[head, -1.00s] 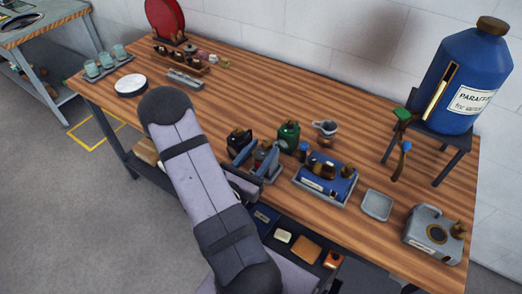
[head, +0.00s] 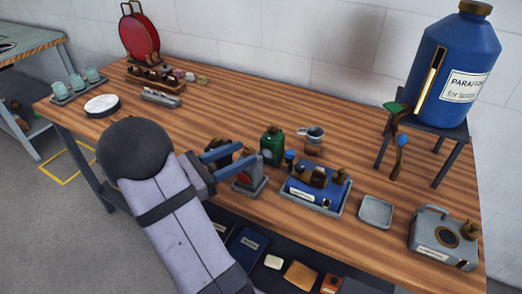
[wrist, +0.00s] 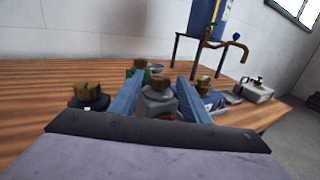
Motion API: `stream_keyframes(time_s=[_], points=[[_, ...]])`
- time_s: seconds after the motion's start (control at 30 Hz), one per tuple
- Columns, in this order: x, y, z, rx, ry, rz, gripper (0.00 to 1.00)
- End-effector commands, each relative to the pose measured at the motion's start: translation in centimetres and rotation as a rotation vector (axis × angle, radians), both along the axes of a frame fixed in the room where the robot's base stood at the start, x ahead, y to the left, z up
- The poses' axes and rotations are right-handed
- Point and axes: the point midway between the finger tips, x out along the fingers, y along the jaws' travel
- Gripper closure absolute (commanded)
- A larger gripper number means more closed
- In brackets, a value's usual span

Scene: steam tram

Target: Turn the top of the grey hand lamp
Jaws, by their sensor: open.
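The grey hand lamp (head: 249,184) stands upright on the wooden bench, with a red patch on its side. In the wrist view the lamp (wrist: 157,105) stands ahead, between the lines of my two blue fingers, its brown round top uppermost. My gripper (head: 243,153) is open, its fingers pointing along the bench toward the right; it also fills the lower wrist view (wrist: 163,77). In the head view the fingers partly hide the lamp. I cannot tell whether they touch it. A dark lamp with a brass top (wrist: 88,95) stands just left of the fingers in the wrist view.
A green lamp (head: 272,146) stands close behind. A blue boxed device (head: 315,187), an empty grey tray (head: 376,211) and a grey can (head: 442,237) stand to the right. A blue paraffin drum (head: 450,85) on a stand, with a tap, is at the back right.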

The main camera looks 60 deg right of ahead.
Motion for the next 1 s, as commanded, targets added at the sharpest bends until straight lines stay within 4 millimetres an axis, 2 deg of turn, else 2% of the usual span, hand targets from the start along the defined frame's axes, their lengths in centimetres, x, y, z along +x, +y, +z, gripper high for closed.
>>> stream_keyframes(time_s=[0.17, 0.5, 0.7, 1.0], points=[[-0.4, -0.8, 0.2, -0.001, 0.002, -0.001, 0.57], [-2.5, -4.5, 0.2, -0.001, 0.003, -0.003, 0.57], [-3.2, -6.1, 0.1, -0.002, 0.002, 0.000, 0.57], [-3.4, -6.5, 0.0, -0.002, 0.001, 0.002, 0.57]])
